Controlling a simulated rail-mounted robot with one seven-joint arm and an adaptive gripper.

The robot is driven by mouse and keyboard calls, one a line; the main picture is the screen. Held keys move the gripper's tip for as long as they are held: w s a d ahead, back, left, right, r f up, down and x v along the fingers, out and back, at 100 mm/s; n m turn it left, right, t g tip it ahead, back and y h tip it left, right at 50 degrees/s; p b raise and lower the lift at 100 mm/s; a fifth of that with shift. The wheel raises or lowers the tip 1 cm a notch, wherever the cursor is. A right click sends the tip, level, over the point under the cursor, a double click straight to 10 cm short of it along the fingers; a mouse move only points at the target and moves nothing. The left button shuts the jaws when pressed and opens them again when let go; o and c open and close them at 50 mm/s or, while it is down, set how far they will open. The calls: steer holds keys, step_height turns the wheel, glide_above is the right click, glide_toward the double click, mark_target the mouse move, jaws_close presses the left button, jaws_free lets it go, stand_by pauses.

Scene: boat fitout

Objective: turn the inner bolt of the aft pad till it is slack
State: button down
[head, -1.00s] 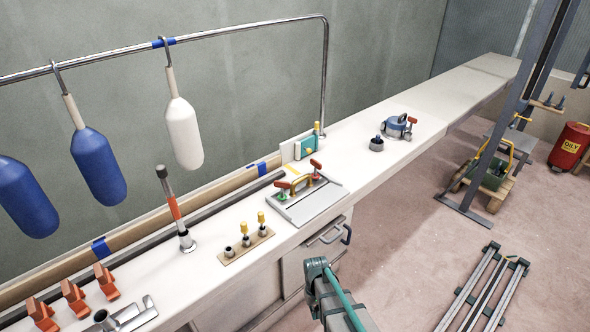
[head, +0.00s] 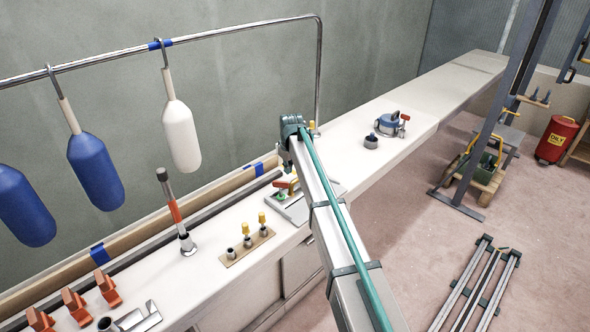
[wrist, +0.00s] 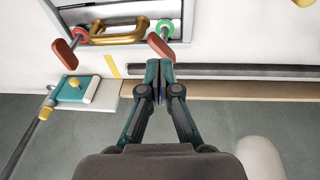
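A grey plate (head: 294,212) lies on the bench, partly hidden by my arm in the head view. In the wrist view, the plate (wrist: 205,15) carries a gold handle (wrist: 118,33) between two bolts with red levers: a left lever (wrist: 65,53) and a right lever (wrist: 160,46). I cannot tell which is the inner bolt of the aft pad. My gripper (wrist: 160,63) is in the wrist view with its fingertips together, seemingly empty. The tips appear just below the right lever; contact cannot be told.
A wooden strip with yellow-topped pegs (head: 247,247), a red-sleeved post (head: 175,212) and a blue tool (head: 390,125) are on the bench. A white fender (head: 181,135) hangs from the rail.

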steer(key=shift+s+f, duration=0.2)
steer(key=b+x, duration=0.4)
steer(key=x, duration=0.5)
steer(key=shift+f, duration=0.35)
steer(key=shift+w+a, duration=0.25)
steer(key=shift+w, duration=0.35)
steer(key=shift+w+a, duration=0.2)
steer(key=shift+w, duration=0.35)
steer(key=shift+s, duration=0.1)
steer(key=p, duration=0.3)
glide_toward(285, 184)
steer(key=shift+s+f, duration=0.75)
steer(key=shift+f, duration=0.15)
steer(key=shift+d, duration=0.45)
stand_by(1.2)
